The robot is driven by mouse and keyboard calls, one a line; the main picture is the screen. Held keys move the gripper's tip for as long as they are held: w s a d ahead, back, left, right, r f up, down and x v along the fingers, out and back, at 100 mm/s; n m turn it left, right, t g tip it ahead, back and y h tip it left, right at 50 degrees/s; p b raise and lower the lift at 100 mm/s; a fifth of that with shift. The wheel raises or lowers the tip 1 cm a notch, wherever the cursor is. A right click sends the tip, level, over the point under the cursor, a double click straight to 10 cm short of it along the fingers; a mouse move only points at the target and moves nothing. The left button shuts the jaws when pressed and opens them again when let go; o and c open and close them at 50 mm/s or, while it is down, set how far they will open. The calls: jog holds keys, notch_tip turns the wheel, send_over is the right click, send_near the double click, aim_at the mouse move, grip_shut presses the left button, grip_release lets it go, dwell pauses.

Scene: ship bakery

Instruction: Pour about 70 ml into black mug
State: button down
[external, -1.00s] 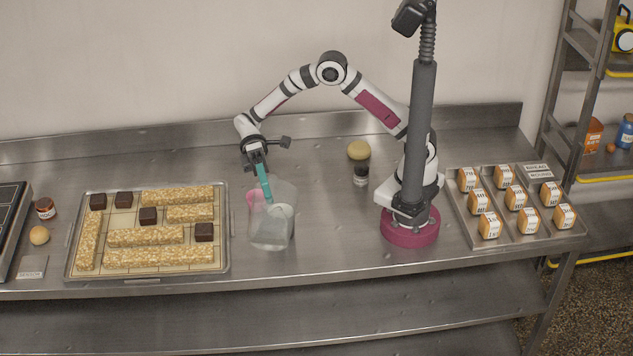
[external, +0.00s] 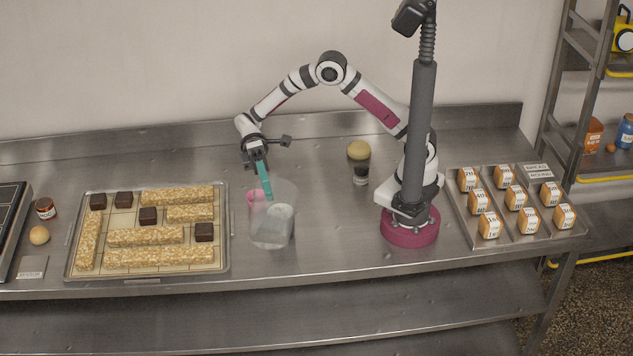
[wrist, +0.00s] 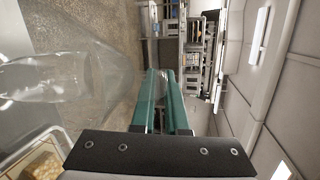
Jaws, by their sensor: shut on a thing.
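My gripper (external: 265,185) has teal fingers pointing down at the top of a large clear vessel (external: 268,232). It is shut on this vessel, though the exact grip is hard to see through the clear wall. The vessel also fills the left of the wrist view (wrist: 60,85), beside the gripper's fingers (wrist: 166,85). A pink shape (external: 256,196) and a whitish round shape (external: 280,212) show in or through the vessel; I cannot tell which. A small dark cup-like thing (external: 361,170) with a paler band stands left of my base; I cannot tell whether it is the black mug.
A tray (external: 70,262) with oat-coloured bars and dark squares lies left of the vessel. A tray (external: 468,228) of labelled loaves lies at the right. A tan ball (external: 358,149) sits behind the dark cup. A small jar (external: 45,208) and a round bun (external: 39,235) are far left.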

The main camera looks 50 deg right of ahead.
aim_at(263, 226)
jog(key=shift+w+d+r, duration=0.2)
jog(key=shift+d, duration=0.05)
dwell(0.8)
jog(key=shift+s+a+f, duration=0.1)
jog(key=shift+s+a, duration=0.15)
jog(key=shift+a, duration=0.05)
jog(key=shift+m+t+h, duration=0.4)
jog(key=shift+t+h, duration=0.4)
jog(key=shift+h, duration=0.1)
jog(key=s+a+f, duration=0.1)
jog(key=a, duration=0.1)
jog(key=s+a+f, duration=0.1)
jog(key=shift+s+a+f, duration=0.1)
jog(key=shift+a+f, duration=0.25)
jog(key=shift+s+a+f+m+t+h, duration=0.15)
jog(key=shift+s+a+f+t+h, duration=0.1)
jog(key=shift+a+f+t+h, duration=0.25)
jog(key=shift+s+a+f+m+t+h, duration=0.15)
jog(key=shift+s+a+f+t+h, duration=0.1)
jog(key=shift+f, duration=0.45)
